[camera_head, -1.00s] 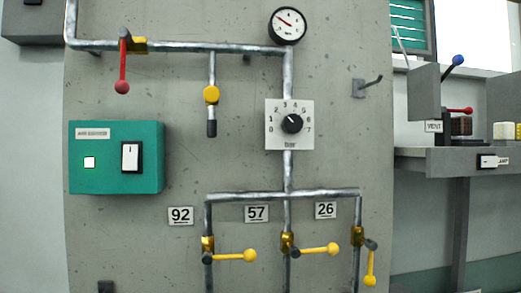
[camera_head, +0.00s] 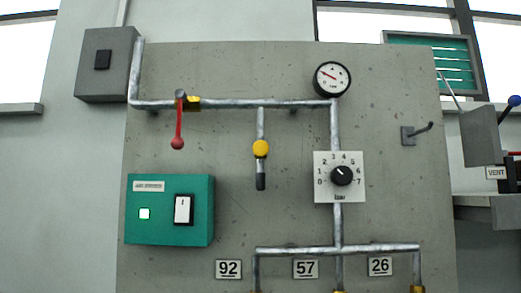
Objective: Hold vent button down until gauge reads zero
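The round gauge (camera_head: 332,79) with a white face and black rim sits at the top of the pipe on the concrete panel. Its red needle points to the upper left; the exact reading is too small to tell. A round yellow button-like part (camera_head: 260,149) sits on a short downward pipe with a dark end, with no label visible on it. A sign reading VENT (camera_head: 496,173) is at the right edge, below a blue-knobbed lever (camera_head: 514,101). I cannot tell which part is the vent button. Neither of my grippers is in view.
A red lever (camera_head: 178,130) hangs down from the upper pipe. A green box (camera_head: 170,210) with a lit square and white switch is at lower left. A numbered dial (camera_head: 340,176) is below the gauge. A hook (camera_head: 416,133) sticks out at right. A grey box (camera_head: 106,64) is at upper left.

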